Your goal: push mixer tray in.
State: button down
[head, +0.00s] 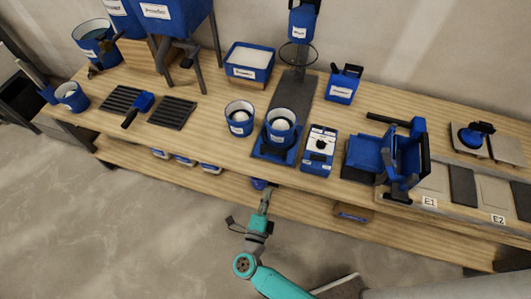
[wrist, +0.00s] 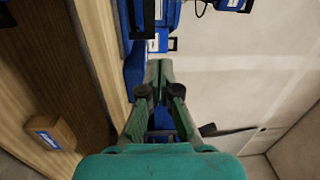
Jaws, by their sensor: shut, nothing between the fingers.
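The mixer tray (head: 262,152) is a blue slide at the front edge of the bench, drawn forward from the dark base (head: 297,88) of the mixer. A blue bucket (head: 281,131) with pale contents stands upright on it. The mixer head (head: 302,22) and its ring are up at the back, not over the bucket. My gripper (head: 267,190) is in front of the bench edge, below the tray in the picture. In the wrist view my gripper (wrist: 159,64) has its fingers together and empty, with blue parts close beyond the tips. I cannot tell whether they touch.
A second bucket (head: 239,118) stands left of the tray, and a blue control box (head: 319,150) close on its right. A blue clamp-like device (head: 400,160) stands further right. A lower shelf (head: 310,210) runs under the bench. The floor (head: 130,230) at left is clear.

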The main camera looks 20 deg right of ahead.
jog(key=shift+m+g, duration=0.5)
jog(key=x, duration=0.4)
jog(key=w+a+x, duration=0.1)
jog(key=x, duration=0.4)
jog(key=a+f+x, duration=0.1)
jog(key=x, duration=0.4)
jog(key=shift+w, duration=0.45)
